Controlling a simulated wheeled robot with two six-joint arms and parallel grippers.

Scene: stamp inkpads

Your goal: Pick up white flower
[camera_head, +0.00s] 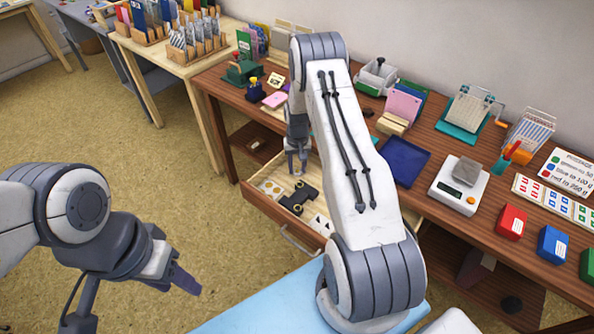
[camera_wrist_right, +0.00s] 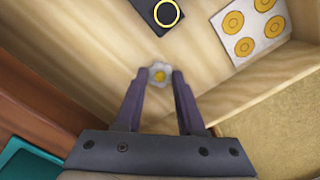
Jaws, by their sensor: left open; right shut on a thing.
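The white flower (camera_wrist_right: 157,70) is small, with a yellow centre, and shows between the fingertips of my right gripper (camera_wrist_right: 158,82) in the right wrist view. The right gripper is shut on it, above the wooden floor of an open drawer. In the head view my right gripper (camera_head: 297,165) points down at the back of the open drawer (camera_head: 270,212); the flower is too small to make out there. My left gripper (camera_head: 182,279) is open and empty, out over the carpet at the lower left, away from the drawer.
The drawer also holds a card with yellow rings (camera_wrist_right: 246,22) and a dark stamp-like item (camera_head: 298,197). On the desk stand a blue tray (camera_head: 408,163), a scale (camera_head: 458,187) and red, blue and green boxes (camera_head: 511,222). The carpet at left is clear.

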